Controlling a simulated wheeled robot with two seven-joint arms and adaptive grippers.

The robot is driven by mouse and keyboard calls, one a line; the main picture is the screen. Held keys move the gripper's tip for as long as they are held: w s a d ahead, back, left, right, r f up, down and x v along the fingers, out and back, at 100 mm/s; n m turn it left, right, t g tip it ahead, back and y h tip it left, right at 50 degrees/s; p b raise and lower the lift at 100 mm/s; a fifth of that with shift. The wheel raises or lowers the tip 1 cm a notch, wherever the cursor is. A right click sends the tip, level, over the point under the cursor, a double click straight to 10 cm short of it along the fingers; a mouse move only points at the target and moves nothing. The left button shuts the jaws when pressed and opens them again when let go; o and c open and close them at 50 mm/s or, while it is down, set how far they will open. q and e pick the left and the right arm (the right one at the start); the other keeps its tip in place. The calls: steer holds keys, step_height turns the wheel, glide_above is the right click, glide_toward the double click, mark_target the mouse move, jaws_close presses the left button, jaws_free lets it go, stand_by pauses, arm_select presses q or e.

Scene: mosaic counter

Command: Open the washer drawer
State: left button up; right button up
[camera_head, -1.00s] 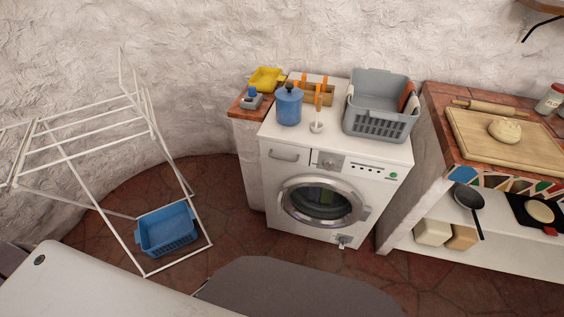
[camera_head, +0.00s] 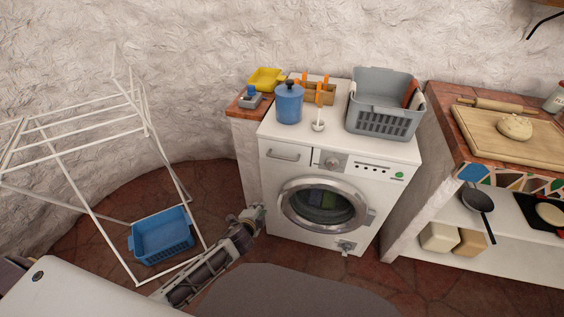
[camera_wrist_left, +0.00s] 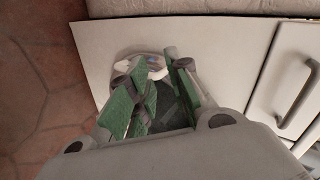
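The white washer (camera_head: 292,225) stands against the wall. Its drawer (camera_head: 285,156), with a grey handle, is at the top left of its front and looks closed. A grey handle on a white front also shows at the right edge of the left wrist view (camera_wrist_left: 301,95). My left gripper (camera_head: 256,212) is low, by the washer's left front side, below and left of the drawer and apart from its handle. In the left wrist view its green-padded fingers (camera_wrist_left: 160,88) are spread, with no held object visible. My right gripper is out of view.
A blue pot (camera_head: 289,103) and a grey laundry basket (camera_head: 384,122) stand on the washer. A white drying rack (camera_head: 75,165) and a blue basket (camera_head: 163,237) are at the left. A counter (camera_head: 470,140) stands at the right. Floor in front of the washer is partly free.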

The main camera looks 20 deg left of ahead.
arm_select(q)
step_height(320, 180, up, 9)
steer(key=w+d+m+t+b, duration=0.2)
steer(key=d, duration=0.1)
steer(key=m+t+b, duration=0.1)
steer(key=t, duration=0.1)
glide_toward(282, 158)
steer(key=f+v, duration=0.1)
steer(key=v, duration=0.2)
steer(key=shift+s+a+r+h, duration=0.25)
steer(key=shift+a+r+h, duration=0.05)
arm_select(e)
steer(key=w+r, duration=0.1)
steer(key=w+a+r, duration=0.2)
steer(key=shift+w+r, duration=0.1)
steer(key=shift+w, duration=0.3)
arm_select(q)
steer(key=shift+w, duration=0.15)
steer(key=b+x, duration=0.2)
steer(key=x, duration=1.1)
steer(key=shift+w, duration=0.25)
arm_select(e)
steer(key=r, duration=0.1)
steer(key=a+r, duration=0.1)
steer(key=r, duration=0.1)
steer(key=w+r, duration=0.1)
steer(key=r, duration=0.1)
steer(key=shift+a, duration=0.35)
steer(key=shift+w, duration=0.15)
